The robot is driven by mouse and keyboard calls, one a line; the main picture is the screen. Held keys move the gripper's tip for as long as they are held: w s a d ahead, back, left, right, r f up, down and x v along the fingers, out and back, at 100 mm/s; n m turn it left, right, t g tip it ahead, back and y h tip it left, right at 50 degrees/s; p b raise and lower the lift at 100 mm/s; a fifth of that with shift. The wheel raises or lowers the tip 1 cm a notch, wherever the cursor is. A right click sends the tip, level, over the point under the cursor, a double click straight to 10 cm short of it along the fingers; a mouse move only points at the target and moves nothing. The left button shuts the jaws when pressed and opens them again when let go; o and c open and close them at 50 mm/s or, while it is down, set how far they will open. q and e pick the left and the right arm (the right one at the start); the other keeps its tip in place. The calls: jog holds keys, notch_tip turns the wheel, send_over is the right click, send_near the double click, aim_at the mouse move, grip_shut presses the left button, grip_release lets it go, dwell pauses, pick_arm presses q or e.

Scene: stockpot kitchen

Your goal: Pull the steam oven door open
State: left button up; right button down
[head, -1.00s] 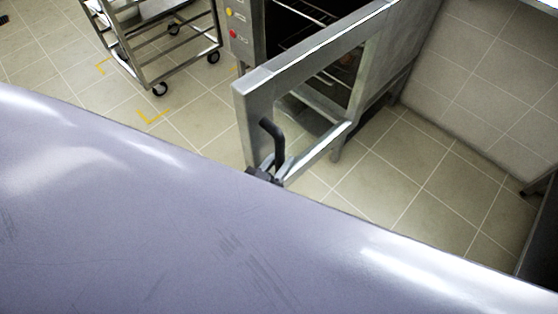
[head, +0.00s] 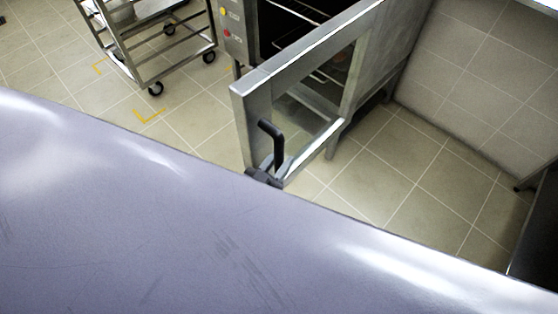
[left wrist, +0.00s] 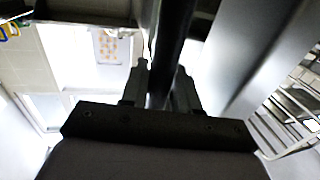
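The steam oven door (head: 253,88), a steel frame with a glass pane, stands swung wide open from the oven (head: 274,30). Its black bar handle (head: 277,140) is near the door's free edge. My left gripper (head: 264,177) is at the lower end of the handle, partly hidden behind a large lavender surface. In the left wrist view, the gripper's two dark fingers (left wrist: 160,88) lie on either side of the dark handle bar (left wrist: 174,35) and close on it. The oven's dark interior with racks shows behind the door. My right gripper is not in view.
A wheeled steel rack trolley (head: 160,45) stands left of the oven, near yellow floor marks (head: 149,116). A tiled wall (head: 470,70) is on the right. Tiled floor (head: 400,185) is clear between door and wall. The lavender surface fills the lower foreground.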

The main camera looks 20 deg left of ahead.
pick_arm(q)
jog(key=shift+o, duration=1.4)
jog(key=shift+s+a, duration=0.2)
jog(key=shift+s, duration=1)
jog(key=shift+s+a, duration=0.15)
jog(key=shift+s, duration=1)
jog(key=shift+s+a, duration=0.2)
jog(key=shift+s, duration=1)
